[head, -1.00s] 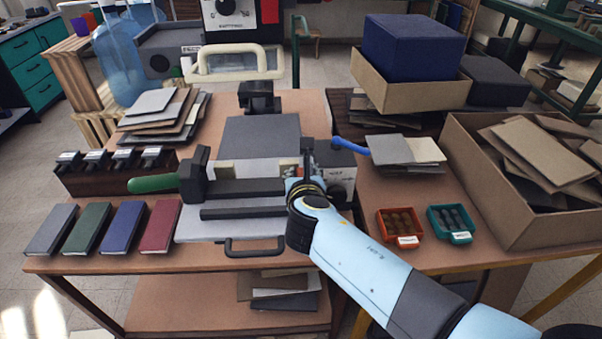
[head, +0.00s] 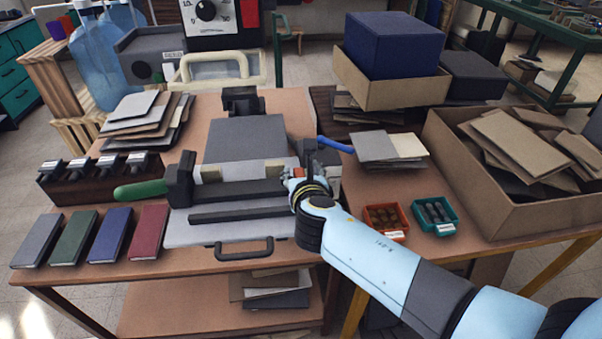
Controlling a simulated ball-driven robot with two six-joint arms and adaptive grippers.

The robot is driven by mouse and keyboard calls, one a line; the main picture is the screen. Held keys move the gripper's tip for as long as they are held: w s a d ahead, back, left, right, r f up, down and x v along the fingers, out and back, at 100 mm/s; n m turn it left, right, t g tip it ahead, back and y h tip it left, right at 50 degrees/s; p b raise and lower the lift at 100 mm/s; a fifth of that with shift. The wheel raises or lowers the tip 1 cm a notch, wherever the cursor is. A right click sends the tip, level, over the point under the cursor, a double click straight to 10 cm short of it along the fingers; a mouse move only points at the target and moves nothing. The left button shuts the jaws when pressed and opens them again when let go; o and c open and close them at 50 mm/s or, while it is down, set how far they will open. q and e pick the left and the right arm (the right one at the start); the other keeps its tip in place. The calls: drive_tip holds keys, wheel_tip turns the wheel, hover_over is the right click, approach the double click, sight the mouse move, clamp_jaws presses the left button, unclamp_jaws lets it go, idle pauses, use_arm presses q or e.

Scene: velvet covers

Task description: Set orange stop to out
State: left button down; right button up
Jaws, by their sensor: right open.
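My right gripper (head: 309,157) is open over the right side of the grey press machine (head: 240,230), its dark fingers pointing away from me. A small orange part (head: 297,172), probably the orange stop, shows right at the gripper, partly covered by it. I cannot tell whether the fingers touch it or which position it is in. The press has a green-handled lever (head: 142,189) on its left and a blue handle (head: 335,144) just beyond my gripper on the right. My left gripper does not show.
Four books, one of them red (head: 136,232), lie at the front left. An orange tray (head: 386,221) and a teal tray (head: 436,215) with small pieces lie right of my arm. A large cardboard box (head: 540,205) fills the right side. Board sheets (head: 387,148) lie behind the trays.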

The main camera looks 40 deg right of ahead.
drive_tip(key=v, duration=0.7)
drive_tip(key=shift+s+a, duration=0.1)
drive_tip(key=shift+s, duration=0.1)
